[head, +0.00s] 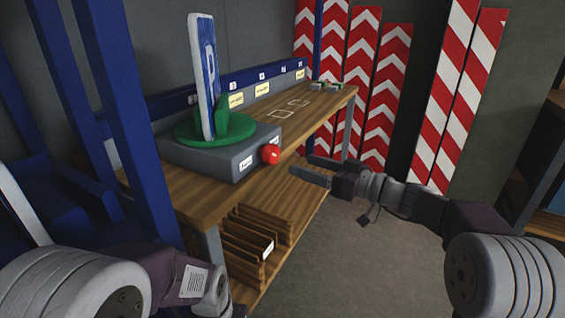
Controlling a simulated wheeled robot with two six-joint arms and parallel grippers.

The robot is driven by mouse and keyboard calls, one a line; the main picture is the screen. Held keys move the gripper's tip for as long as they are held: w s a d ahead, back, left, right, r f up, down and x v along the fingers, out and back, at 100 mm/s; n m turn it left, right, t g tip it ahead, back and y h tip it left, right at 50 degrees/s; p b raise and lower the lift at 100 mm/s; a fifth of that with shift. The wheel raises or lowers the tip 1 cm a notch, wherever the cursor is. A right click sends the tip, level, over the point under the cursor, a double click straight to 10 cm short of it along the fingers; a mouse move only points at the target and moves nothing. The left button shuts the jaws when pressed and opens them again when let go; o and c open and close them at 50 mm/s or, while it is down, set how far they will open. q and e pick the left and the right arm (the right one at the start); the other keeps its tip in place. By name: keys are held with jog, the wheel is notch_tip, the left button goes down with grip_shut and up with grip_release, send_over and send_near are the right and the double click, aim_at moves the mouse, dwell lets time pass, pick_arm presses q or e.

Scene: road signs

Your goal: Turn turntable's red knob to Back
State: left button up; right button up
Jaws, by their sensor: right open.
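The turntable has a grey box base (215,158) on the wooden workbench and a green round plate (186,133) on top. A blue and white sign panel (203,78) stands upright on the plate, seen nearly edge-on. The red knob (270,154) sticks out of the front face of the box, between two small white labels whose words are too small to read. My right gripper (309,169) is open and empty, to the right of the knob and a little lower in the picture, apart from it. My left gripper is not in view; only part of its arm shows at lower left.
The workbench top (315,115) is clear beyond the turntable, apart from small items (327,87) at its far end. A wooden rack (245,245) stands on the lower shelf. Red and white chevron boards (362,80) lean at the back. Open floor (345,235) lies right of the bench.

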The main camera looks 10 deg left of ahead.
aim_at(276, 156)
jog(key=x, duration=0.9)
jog(key=shift+f, duration=0.1)
jog(key=c, duration=1.4)
